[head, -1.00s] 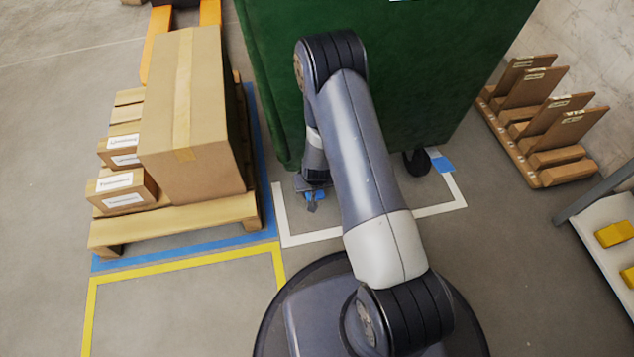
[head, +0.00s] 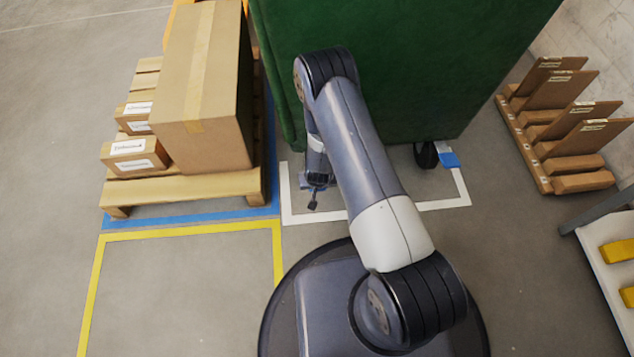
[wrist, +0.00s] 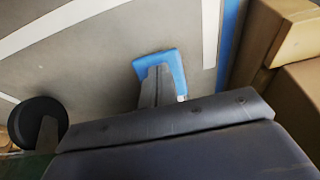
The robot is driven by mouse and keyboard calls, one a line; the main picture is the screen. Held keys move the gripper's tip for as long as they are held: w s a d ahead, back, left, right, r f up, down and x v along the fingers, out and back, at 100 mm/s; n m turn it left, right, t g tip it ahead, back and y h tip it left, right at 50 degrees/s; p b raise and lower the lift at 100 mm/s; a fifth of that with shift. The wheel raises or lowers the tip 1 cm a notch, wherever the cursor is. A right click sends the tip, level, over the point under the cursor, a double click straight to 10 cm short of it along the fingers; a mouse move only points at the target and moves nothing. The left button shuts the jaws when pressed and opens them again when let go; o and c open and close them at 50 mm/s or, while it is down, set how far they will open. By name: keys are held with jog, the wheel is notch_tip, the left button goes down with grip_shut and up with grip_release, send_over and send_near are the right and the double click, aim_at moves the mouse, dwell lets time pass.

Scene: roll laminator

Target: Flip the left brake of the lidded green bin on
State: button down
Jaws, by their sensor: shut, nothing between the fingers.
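The green bin (head: 400,75) stands at the centre back in the head view; its lid is out of frame. The left brake is a blue pedal (head: 304,183) low at the bin's near left corner, mostly hidden by my arm. My gripper (head: 313,203) is shut and empty, low over the floor at that corner. In the wrist view the fingers (wrist: 157,84) overlap the pedal; I cannot tell whether they touch it. The right brake, also blue (head: 450,159), sits beside a black caster (head: 426,155).
A pallet (head: 190,188) with a large carton (head: 205,85) and small boxes stands close on the left. A wooden rack (head: 560,140) and a white shelf with yellow blocks (head: 603,250) are at the right. The floor before the bin is clear.

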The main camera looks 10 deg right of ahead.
jog(key=shift+f, duration=0.3)
jog(key=shift+r, duration=0.15)
dwell(0.3)
jog(key=shift+r, duration=0.3)
jog(key=s+r+p, duration=0.4)
jog(key=s+r, duration=0.4)
jog(key=r, duration=0.2)
jog(key=shift+p, duration=0.3)
jog(key=shift+s+r, duration=0.1)
